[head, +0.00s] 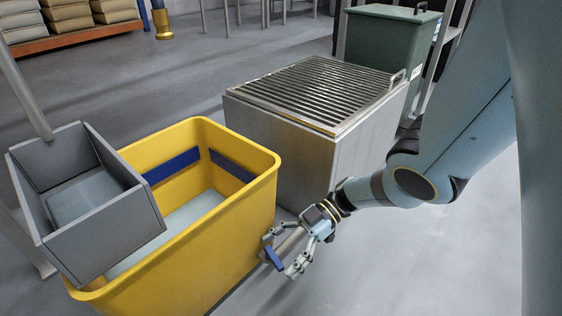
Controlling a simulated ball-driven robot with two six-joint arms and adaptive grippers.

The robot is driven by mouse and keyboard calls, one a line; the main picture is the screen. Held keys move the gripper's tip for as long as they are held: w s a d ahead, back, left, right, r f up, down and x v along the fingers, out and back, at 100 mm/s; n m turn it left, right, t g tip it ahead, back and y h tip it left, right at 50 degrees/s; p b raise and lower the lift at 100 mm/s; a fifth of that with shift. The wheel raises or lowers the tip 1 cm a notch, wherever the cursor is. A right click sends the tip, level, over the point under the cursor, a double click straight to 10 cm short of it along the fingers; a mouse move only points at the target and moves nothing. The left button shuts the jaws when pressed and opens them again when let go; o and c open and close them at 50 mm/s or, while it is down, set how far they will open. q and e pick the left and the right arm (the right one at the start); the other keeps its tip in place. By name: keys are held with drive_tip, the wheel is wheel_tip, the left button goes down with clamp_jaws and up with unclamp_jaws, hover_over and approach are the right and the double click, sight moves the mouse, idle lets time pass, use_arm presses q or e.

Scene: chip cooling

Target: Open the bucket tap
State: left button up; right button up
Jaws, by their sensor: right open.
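The yellow bucket (240,205) stands on the floor at the lower left, with light blue water or a pale base showing inside. The bucket tap is low on its right side, with a blue handle (273,258) and a grey pipe (291,241). My right gripper (280,264) is at the tap, its fingers open on either side of the blue handle. I cannot tell whether a finger touches the handle. My left gripper is not in view.
A grey open box (113,225) overhangs the bucket's left side. A metal cabinet with a slatted top (315,92) stands behind the bucket. A dark green bin (391,48) is at the back right. Grey floor lies clear at the lower right.

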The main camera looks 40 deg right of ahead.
drive_tip(key=v, duration=0.8)
idle(0.5)
